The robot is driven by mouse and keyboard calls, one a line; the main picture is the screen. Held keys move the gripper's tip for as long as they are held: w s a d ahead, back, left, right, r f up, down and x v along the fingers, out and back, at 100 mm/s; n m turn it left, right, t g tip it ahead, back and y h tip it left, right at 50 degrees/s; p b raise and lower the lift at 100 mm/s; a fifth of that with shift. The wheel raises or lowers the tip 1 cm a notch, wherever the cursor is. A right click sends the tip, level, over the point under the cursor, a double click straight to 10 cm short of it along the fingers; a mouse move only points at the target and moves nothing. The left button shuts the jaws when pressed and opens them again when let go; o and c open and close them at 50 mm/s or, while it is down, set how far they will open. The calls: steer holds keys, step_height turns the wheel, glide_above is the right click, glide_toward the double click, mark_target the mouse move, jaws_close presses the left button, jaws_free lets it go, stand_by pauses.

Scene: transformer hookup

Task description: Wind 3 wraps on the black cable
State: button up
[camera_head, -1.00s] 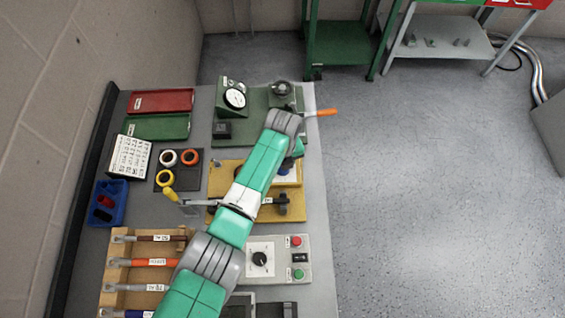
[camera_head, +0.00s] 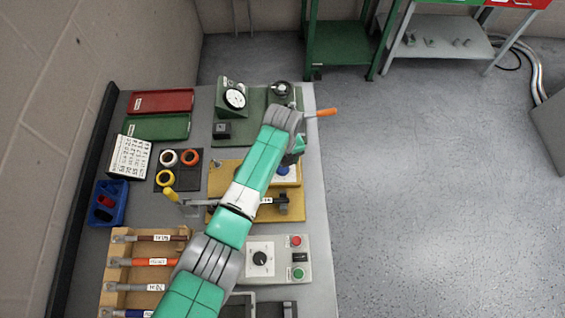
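My arm reaches across the bench from the bottom and bends down over the yellow fixture (camera_head: 292,213). My gripper (camera_head: 290,160) is mostly hidden under my wrist at the fixture's right side; its fingers cannot be made out. A blue piece on a white patch (camera_head: 285,171) shows just below it. A dark clamp-like part (camera_head: 283,204) sits on the fixture's front part. I cannot pick out the black cable; my arm covers much of the fixture. White (camera_head: 168,158), orange (camera_head: 190,157) and yellow (camera_head: 165,178) tape rolls lie on a black mat (camera_head: 189,180).
A wooden rack (camera_head: 118,275) holds labelled cables at the lower left. A blue bin (camera_head: 122,190), a calendar-like card (camera_head: 129,156), red (camera_head: 161,101) and green (camera_head: 155,128) trays line the left. A gauge (camera_head: 234,97) stands behind. An orange handle (camera_head: 326,112) overhangs the right edge.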

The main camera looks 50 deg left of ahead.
step_height(320, 180, up, 6)
stand_by(0.6)
